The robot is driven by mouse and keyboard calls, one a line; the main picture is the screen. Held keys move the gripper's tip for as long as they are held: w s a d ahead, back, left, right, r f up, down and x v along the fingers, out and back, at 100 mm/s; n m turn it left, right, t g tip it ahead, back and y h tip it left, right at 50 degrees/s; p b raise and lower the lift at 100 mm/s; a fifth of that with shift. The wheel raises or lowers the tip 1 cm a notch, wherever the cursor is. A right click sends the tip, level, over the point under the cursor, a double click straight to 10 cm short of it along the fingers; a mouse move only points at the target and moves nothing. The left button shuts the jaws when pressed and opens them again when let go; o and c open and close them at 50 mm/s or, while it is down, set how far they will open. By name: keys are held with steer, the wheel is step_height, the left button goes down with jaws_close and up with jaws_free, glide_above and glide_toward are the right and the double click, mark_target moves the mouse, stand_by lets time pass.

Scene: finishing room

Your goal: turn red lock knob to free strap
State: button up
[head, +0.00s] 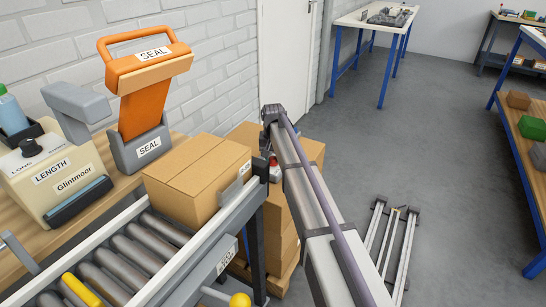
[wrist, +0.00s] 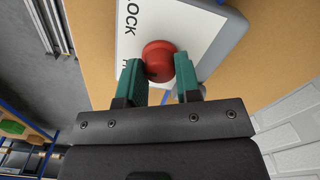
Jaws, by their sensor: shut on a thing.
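The red lock knob (wrist: 157,54) is round and sits on a white plate (wrist: 196,22) with a grey edge, printed "LOCK"; a second word is mostly cut off. In the wrist view my gripper (wrist: 160,76) has its two green fingers on either side of the knob, shut on it. In the head view a bit of red, the knob (head: 274,163), shows beside the conveyor's end, partly covered by my arm. My fingers are hardly visible there. I cannot make out a strap in either view.
A cardboard box (head: 195,180) rests on the roller conveyor (head: 150,255), with more boxes (head: 305,150) stacked behind its end. An orange-handled SEAL device (head: 145,95) and a LENGTH machine (head: 58,180) stand on the left bench. Open grey floor (head: 400,150) lies to the right.

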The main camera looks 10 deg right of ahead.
mark_target(273, 157)
steer(key=n, duration=0.4)
steer(key=shift+n, duration=2)
steer(key=o, duration=0.9)
steer(key=shift+o, duration=0.2)
step_height(273, 157, up, 11)
steer(key=p, duration=1)
steer(key=shift+p, duration=0.4)
